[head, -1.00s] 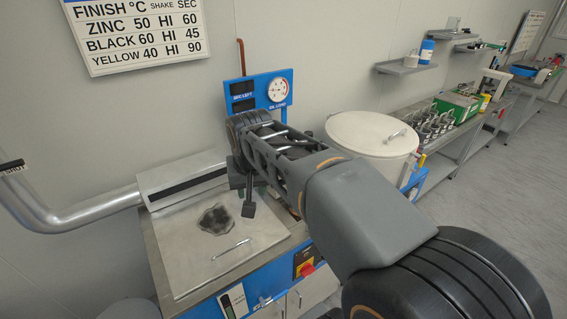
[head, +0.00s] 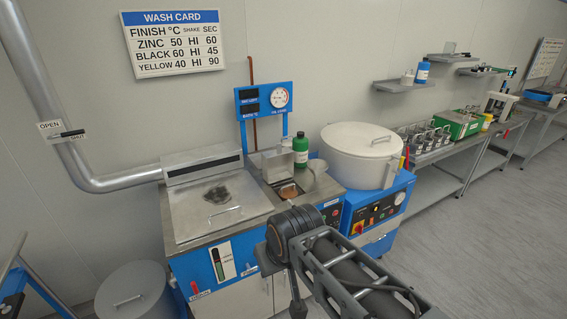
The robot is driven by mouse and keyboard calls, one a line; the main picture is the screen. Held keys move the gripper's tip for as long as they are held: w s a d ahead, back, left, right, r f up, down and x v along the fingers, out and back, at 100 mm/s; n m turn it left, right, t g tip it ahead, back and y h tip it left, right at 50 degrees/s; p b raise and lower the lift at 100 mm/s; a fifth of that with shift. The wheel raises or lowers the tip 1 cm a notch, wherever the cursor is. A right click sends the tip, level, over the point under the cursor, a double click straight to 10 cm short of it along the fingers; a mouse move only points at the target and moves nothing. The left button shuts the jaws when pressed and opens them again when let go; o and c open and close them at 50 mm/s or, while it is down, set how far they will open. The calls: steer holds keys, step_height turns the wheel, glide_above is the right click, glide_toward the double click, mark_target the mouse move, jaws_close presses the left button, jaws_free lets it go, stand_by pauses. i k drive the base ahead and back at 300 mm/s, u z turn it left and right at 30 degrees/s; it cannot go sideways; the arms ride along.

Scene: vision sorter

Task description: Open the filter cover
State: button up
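A blue-fronted wash station stands against the wall. Its large steel lid (head: 222,200), with a handle and a dark patch on top, lies shut on the left. To its right, a small recess (head: 287,188) shows something brown inside. A grey metal box-like piece (head: 278,164) stands upright behind it. I cannot tell which part is the filter cover. My gripper (head: 298,304) hangs low in front of the station, only partly seen at the bottom. It looks apart from the lid and recess, and its fingers are not clear.
A green bottle (head: 301,150) and a pale funnel-like cup (head: 314,171) stand beside the recess. A large white lidded drum (head: 360,155) is to the right. A grey lidded bin (head: 133,292) stands on the floor at left. Open floor lies at right.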

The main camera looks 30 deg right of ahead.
mark_target(278, 164)
steer(key=u, duration=0.5)
steer(key=k, duration=0.2)
steer(key=z, duration=1.65)
steer(key=i, duration=1.55)
steer(key=u, duration=1)
steer(key=i, duration=0.2)
steer(key=u, duration=0.2)
